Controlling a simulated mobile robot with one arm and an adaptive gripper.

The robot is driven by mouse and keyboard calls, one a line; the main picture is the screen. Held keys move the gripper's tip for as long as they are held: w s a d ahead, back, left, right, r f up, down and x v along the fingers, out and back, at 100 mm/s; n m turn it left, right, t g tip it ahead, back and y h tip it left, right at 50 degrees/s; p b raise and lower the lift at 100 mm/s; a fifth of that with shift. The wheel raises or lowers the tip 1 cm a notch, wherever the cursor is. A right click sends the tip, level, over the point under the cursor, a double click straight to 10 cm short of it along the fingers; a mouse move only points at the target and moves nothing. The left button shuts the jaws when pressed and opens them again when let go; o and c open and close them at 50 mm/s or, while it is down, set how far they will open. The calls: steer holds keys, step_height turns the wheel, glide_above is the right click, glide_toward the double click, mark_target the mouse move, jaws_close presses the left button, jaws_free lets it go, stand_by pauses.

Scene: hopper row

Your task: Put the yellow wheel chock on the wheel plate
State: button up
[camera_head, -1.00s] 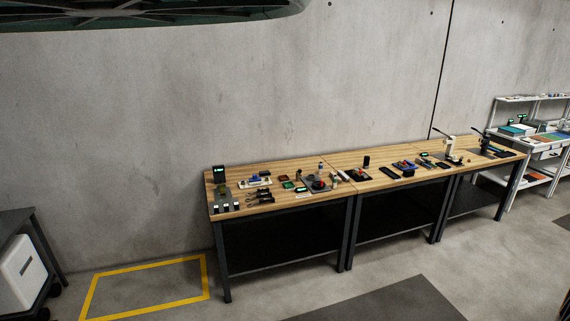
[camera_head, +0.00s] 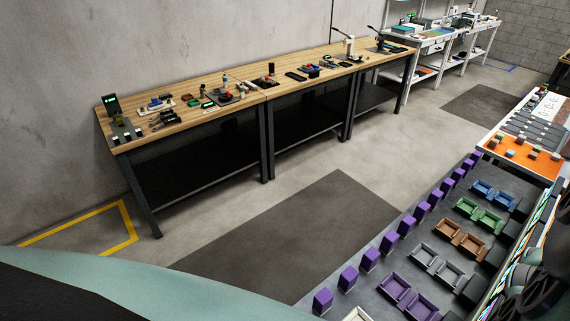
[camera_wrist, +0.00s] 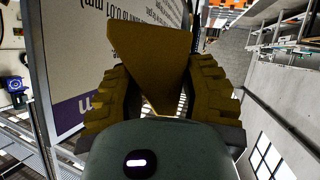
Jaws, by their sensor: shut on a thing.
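The yellow wheel chock (camera_wrist: 148,52) is a wedge-shaped block in the middle of the wrist view. My gripper (camera_wrist: 160,88) is shut on it, with a ribbed finger on each side. The chock is held clear of any surface that I can make out. In the head view neither the gripper nor the chock shows. I cannot pick out the wheel plate in either view.
A long wooden workbench (camera_head: 200,85) with small tools and parts stands along the wall. A grey table (camera_head: 400,272) with purple blocks and coloured trays is at the lower right. Open floor and a dark mat (camera_head: 290,230) lie between them. A large printed panel (camera_wrist: 85,50) is at left in the wrist view.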

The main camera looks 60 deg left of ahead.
steer(key=s+d+f+m+g+h, duration=0.2)
steer(key=s+d+m+g+h, duration=0.45)
steer(key=s+d, duration=0.65)
steer(key=shift+m+t+h, duration=0.45)
steer(key=shift+m+h, duration=0.1)
steer(key=shift+m, duration=0.3)
steer(key=w+d, duration=0.2)
steer(key=d, duration=0.1)
steer(key=w+d+p, duration=0.1)
steer(key=w+d, duration=0.2)
steer(key=w+d+p, duration=0.1)
steer(key=w+d, duration=0.2)
steer(key=d, duration=0.1)
steer(key=shift+w+d+f, duration=0.1)
steer(key=shift+f, duration=0.3)
steer(key=shift+w+d+f, duration=0.1)
steer(key=shift+w+d, duration=0.3)
steer(key=shift+w+d+f+p, duration=0.15)
steer(key=shift+d+f+p, duration=0.1)
steer(key=shift+p, duration=0.4)
steer(key=shift+f+p, duration=0.6)
steer(key=shift+f, duration=1)
steer(key=shift+f, duration=0.2)
steer(key=o, duration=1.2)
steer(key=shift+c, duration=0.2)
